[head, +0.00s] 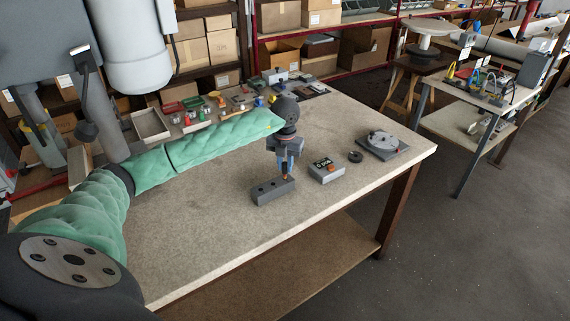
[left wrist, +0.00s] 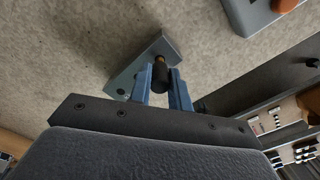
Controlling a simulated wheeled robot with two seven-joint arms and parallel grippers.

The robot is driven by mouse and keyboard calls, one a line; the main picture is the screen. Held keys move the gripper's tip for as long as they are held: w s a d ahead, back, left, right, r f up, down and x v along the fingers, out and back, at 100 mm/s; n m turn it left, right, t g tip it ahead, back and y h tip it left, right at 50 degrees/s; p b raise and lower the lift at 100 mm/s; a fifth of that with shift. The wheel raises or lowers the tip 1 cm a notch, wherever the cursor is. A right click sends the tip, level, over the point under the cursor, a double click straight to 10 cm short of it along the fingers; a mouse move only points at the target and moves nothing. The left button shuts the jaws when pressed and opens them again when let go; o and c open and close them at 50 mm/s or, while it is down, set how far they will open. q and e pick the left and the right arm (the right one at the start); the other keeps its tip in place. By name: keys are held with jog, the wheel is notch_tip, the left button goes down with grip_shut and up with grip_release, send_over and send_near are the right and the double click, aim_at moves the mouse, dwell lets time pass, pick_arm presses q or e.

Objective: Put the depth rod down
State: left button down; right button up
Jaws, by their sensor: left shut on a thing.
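My left gripper (head: 287,166) is over the table, pointing down, its blue fingers shut on the depth rod. In the left wrist view the depth rod (left wrist: 161,78) is a short dark cylinder with a brass-coloured end between the blue fingers (left wrist: 162,90). A grey block (head: 268,195) with holes in its top lies right under the gripper, and it also shows in the left wrist view (left wrist: 128,83). The rod's lower end is at the block's right part; I cannot tell whether it is in a hole or just above. My right gripper is not in view.
A grey box with a display and orange button (head: 327,171) stands right of the block. A dark ring (head: 355,156) and a round dial on a plate (head: 383,144) lie further right. A tray (head: 151,125) and small parts line the back. The table front (head: 210,230) is clear.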

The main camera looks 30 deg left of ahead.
pick_arm(q)
jog(key=shift+f, duration=0.6)
pick_arm(e)
jog(key=shift+s+d+f, duration=0.2)
jog(key=shift+f, duration=0.5)
pick_arm(q)
jog(key=shift+f, duration=0.1)
pick_arm(e)
jog(key=shift+r, duration=0.1)
pick_arm(q)
jog(key=c, duration=1.3)
grip_release()
pick_arm(e)
jog(key=shift+r, duration=0.15)
pick_arm(q)
jog(key=shift+r, duration=0.5)
notch_tip(320, 180, up, 11)
jog(key=b, duration=0.4)
jog(key=shift+r+b, duration=0.15)
jog(key=shift+b, duration=0.15)
pick_arm(e)
jog(key=w+a+r, duration=0.1)
jog(key=r, duration=0.6)
jog(key=w+a+r, duration=0.2)
jog(key=r, duration=0.5)
jog(key=shift+w, duration=0.15)
